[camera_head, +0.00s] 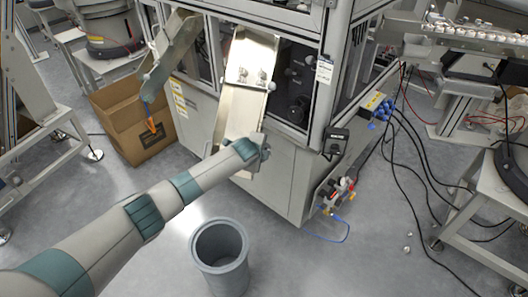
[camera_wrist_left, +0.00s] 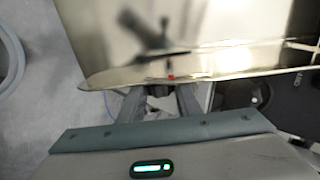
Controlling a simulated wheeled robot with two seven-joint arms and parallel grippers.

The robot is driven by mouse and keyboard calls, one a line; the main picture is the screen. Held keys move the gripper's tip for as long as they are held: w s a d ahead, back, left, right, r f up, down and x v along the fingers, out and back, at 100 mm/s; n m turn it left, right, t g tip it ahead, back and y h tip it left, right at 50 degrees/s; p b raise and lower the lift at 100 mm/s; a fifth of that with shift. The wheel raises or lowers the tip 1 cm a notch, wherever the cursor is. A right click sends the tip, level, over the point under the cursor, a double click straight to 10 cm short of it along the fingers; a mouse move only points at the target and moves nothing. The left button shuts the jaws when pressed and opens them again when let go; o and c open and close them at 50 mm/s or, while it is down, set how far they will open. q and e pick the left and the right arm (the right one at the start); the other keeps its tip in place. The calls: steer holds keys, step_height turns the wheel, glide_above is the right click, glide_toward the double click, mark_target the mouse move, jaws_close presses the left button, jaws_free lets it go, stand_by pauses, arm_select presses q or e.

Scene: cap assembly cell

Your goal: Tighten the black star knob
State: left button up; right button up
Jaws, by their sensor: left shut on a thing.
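My left gripper (camera_head: 262,149) is at the lower end of the sloping metal chute (camera_head: 240,108) on the machine's front. In the left wrist view, the gripper (camera_wrist_left: 160,100) has its two fingers reaching under the chute's rounded edge (camera_wrist_left: 110,78). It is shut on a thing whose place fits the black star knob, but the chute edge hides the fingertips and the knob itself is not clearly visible. A small red spot shows on the chute edge between the fingers. My right gripper is not in view.
A grey round bin (camera_head: 222,281) stands on the floor below my left arm. An open cardboard box (camera_head: 118,115) is at the left under a second chute (camera_head: 172,52). Black cables (camera_head: 392,175) trail over the floor on the right.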

arm_select(q)
steer(key=shift+f, duration=0.1)
steer(key=o, duration=1.1)
steer(key=shift+c, duration=0.2)
steer(key=shift+s+r, duration=0.15)
steer(key=shift+r, duration=0.05)
steer(key=v, duration=1.7)
steer(key=shift+b, duration=0.3)
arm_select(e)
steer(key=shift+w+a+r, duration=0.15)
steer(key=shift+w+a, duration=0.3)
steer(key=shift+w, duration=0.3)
